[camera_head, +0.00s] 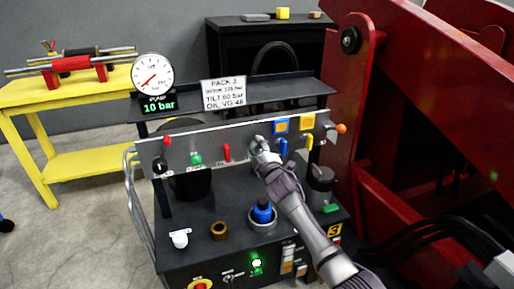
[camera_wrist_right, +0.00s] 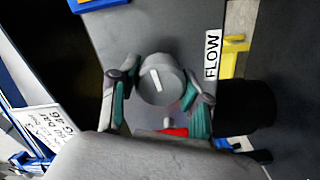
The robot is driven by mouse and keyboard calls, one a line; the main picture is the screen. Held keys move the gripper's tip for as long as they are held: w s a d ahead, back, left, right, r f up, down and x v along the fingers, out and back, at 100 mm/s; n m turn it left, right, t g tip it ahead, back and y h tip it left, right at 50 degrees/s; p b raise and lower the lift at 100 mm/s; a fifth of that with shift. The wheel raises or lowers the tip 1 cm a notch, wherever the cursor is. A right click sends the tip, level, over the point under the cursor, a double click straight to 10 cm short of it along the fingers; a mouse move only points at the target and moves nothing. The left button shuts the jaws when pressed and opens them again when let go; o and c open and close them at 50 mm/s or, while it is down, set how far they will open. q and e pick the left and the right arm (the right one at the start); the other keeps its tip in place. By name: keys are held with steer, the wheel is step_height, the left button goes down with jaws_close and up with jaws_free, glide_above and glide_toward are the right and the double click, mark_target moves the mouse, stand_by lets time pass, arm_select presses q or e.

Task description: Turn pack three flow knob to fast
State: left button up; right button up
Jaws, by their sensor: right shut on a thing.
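The flow knob (camera_wrist_right: 163,82) is a round grey knob with a white pointer line, beside a FLOW label (camera_wrist_right: 212,55) in the right wrist view. The line lies slightly slanted across the knob's face. My right gripper (camera_wrist_right: 160,92) is shut on the knob, with a finger on each side. In the head view my right gripper (camera_head: 263,150) reaches the grey panel (camera_head: 205,141) of the pack marked 3 and hides most of the knob. The speed markings around the knob cannot be read. My left gripper is not in view.
Red levers (camera_head: 227,152), a green button (camera_head: 196,158) and blue and yellow parts (camera_head: 281,125) sit along the panel close to the knob. A gauge (camera_head: 152,75) reading 10 bar stands at left. A big red frame (camera_head: 350,120) bounds the right side.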

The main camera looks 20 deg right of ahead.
steer(key=shift+f, duration=0.1)
stand_by(0.3)
steer(key=o, duration=1.1)
steer(key=shift+o, duration=0.2)
steer(key=s, duration=1.2)
steer(key=shift+d, duration=0.2)
